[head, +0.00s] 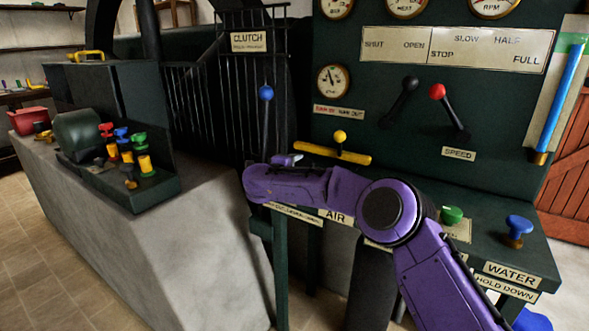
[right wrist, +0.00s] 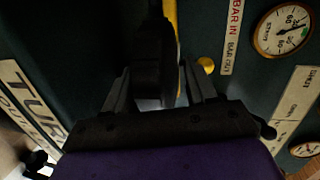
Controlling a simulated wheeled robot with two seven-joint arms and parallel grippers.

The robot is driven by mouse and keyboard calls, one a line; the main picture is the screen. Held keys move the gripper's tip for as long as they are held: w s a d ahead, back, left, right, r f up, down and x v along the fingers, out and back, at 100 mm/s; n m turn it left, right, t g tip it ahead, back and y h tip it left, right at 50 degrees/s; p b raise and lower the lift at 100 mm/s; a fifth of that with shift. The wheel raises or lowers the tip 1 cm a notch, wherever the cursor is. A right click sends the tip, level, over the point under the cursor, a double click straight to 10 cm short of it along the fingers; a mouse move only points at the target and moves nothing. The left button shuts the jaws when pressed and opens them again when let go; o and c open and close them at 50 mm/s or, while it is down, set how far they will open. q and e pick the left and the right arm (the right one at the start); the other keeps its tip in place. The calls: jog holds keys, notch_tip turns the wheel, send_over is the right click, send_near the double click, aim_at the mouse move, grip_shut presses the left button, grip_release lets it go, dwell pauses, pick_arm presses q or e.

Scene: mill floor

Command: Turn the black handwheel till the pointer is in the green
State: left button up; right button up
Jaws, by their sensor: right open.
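No full black handwheel shows in the head view; my right arm covers the middle of the panel's lower part. In the right wrist view my right gripper (right wrist: 157,70) is open. A thick dark shape (right wrist: 155,45) stands between its fingers. It may be part of the handwheel, but I cannot tell, nor whether the fingers touch it. A small round gauge (head: 332,80) with a dark pointer sits on the green panel. A gauge (right wrist: 283,28) also shows in the right wrist view. My left gripper is not in view.
A yellow bar (head: 352,157) with a yellow knob (head: 340,137) is just beyond my right arm. Black (head: 408,86) and red-knobbed (head: 438,92) levers stand on the panel. Green (head: 451,214) and blue (head: 519,227) knobs are to the right. A blue-knobbed clutch lever (head: 266,94) stands left.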

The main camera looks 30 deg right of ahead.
jog(key=c, duration=0.7)
jog(key=shift+s, duration=0.1)
jog(key=n+t+y, duration=0.2)
jog(key=shift+s+d+n+t+y, duration=0.15)
jog(key=shift+d+n+t+y, duration=0.15)
jog(key=shift+t, duration=0.1)
jog(key=shift+s+d+n+t+y, duration=0.15)
jog(key=shift+n+t+y, duration=0.95)
jog(key=shift+n+y, duration=0.7)
jog(key=shift+r, duration=0.1)
jog(key=o, duration=0.7)
